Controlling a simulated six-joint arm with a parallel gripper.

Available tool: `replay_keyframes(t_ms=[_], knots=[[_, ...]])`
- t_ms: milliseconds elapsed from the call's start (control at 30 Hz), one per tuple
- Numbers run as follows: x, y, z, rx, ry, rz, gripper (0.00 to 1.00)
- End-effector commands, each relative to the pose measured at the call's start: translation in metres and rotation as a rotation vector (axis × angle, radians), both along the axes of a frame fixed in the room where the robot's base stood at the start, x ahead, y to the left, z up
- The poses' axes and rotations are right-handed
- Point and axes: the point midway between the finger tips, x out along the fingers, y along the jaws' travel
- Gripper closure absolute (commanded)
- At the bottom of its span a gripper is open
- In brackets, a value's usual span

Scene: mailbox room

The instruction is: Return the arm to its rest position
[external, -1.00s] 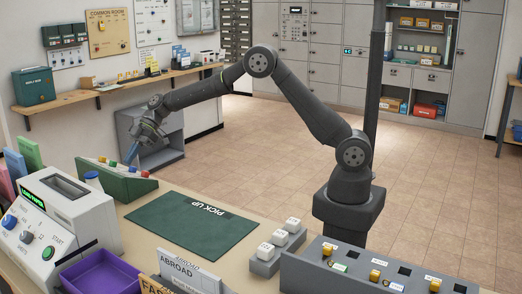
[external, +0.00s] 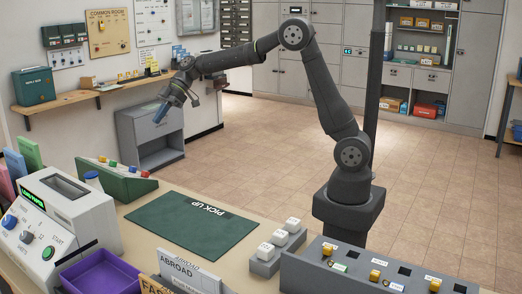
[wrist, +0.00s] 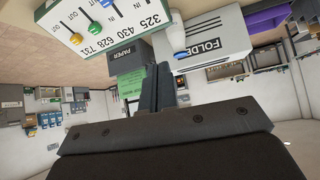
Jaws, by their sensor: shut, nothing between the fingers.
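My gripper (external: 162,113) is in the air above and behind the green-and-white button panel, in front of the grey cabinet by the left wall. Its blue-grey fingers point down and slightly left. They are closed together and hold nothing. In the wrist view my gripper (wrist: 154,85) shows as dark fingers pressed side by side. My arm rises from its base at the right of the table, bends at a high elbow and reaches left.
The panel with coloured knobs (external: 122,182), a white machine (external: 62,232), a purple tray (external: 98,272) and a green PICK UP mat (external: 192,225) are on the table. White blocks (external: 280,238) and a slotted dark box (external: 375,272) stand at right. The floor behind is clear.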

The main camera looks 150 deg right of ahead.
Motion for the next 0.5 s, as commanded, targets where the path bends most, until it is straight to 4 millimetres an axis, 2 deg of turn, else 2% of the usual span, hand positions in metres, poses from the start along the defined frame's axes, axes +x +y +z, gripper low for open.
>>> replay_keyframes(t_ms=[500], knots=[[-0.054,0.038,0.046,0.003,0.028,-0.165,1.0]])
